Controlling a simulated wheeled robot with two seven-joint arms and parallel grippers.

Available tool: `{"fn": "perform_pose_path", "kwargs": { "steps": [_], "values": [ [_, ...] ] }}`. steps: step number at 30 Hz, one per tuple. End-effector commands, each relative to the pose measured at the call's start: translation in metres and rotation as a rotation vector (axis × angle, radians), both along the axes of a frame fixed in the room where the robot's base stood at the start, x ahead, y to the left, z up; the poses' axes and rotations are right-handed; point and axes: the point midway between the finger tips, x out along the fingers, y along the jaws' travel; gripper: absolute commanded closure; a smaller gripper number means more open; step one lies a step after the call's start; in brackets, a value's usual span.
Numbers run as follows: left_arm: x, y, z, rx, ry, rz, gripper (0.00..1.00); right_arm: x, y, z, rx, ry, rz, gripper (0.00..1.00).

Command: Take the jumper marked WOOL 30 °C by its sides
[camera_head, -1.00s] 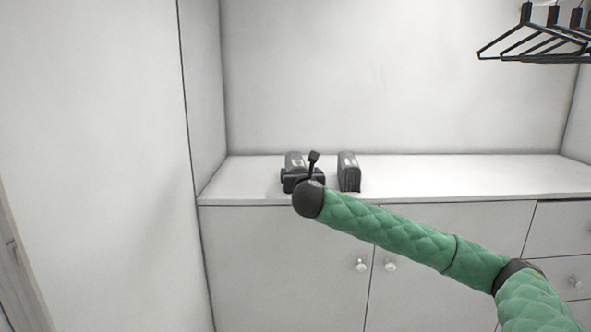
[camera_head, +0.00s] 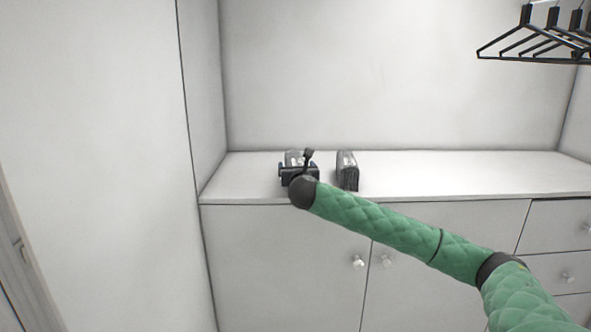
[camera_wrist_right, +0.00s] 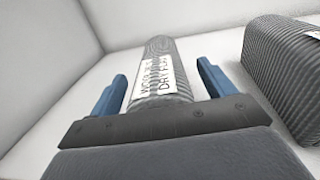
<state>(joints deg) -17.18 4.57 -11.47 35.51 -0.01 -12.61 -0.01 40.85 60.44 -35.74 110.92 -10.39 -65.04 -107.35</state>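A grey ribbed jumper (camera_wrist_right: 156,56), folded into a narrow upright block with a rounded top, stands on the white cabinet top. Its white label reads roughly "WOOL 30 °C DRY FLAT". In the head view the same jumper (camera_head: 292,157) is largely hidden behind my right gripper (camera_head: 297,166). In the right wrist view my right gripper (camera_wrist_right: 161,72) is open, one blue finger on each side of the jumper, with a visible gap at both sides. My left gripper is not in view.
A second grey ribbed jumper (camera_head: 348,171) stands a little to the right; its label is cut off in the wrist view (camera_wrist_right: 285,75). The cabinet top (camera_head: 460,175) is clear further right. Black hangers (camera_head: 535,45) hang at upper right. A side wall (camera_head: 205,100) is at left.

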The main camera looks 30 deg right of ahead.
Motion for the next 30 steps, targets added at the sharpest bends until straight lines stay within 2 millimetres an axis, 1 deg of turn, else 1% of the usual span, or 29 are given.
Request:
{"fn": "perform_pose_path", "kwargs": {
  "steps": [1,3,5,6,9,16,19,23,26,30],
  "values": [
    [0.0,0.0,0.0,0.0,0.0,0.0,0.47,0.0,0.0,0.0,0.0,0.0,0.0,0.26],
    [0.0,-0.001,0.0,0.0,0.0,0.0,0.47,0.0,0.0,0.0,0.0,0.0,0.0,0.4],
    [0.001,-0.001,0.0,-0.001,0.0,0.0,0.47,0.0,0.0,0.0,0.0,0.0,0.0,0.52],
    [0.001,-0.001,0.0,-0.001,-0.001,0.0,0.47,0.0,0.0,0.0,0.0,0.0,0.0,0.59],
    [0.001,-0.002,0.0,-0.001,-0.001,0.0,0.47,0.0,0.0,0.001,0.0,-0.001,0.0,0.76],
    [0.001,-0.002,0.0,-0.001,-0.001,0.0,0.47,0.0,0.0,0.002,0.0,-0.002,0.0,0.76],
    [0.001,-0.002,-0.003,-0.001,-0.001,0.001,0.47,0.0,0.0,0.005,0.001,-0.003,0.0,0.76],
    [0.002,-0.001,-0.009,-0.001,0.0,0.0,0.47,0.0,0.0,0.017,0.0,-0.005,0.0,0.76],
    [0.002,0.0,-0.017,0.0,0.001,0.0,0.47,0.0,0.0,0.032,-0.001,-0.006,0.0,0.76],
    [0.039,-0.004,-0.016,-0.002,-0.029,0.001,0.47,-0.001,0.0,0.06,0.0,-0.008,0.0,0.76]
  ]
}}
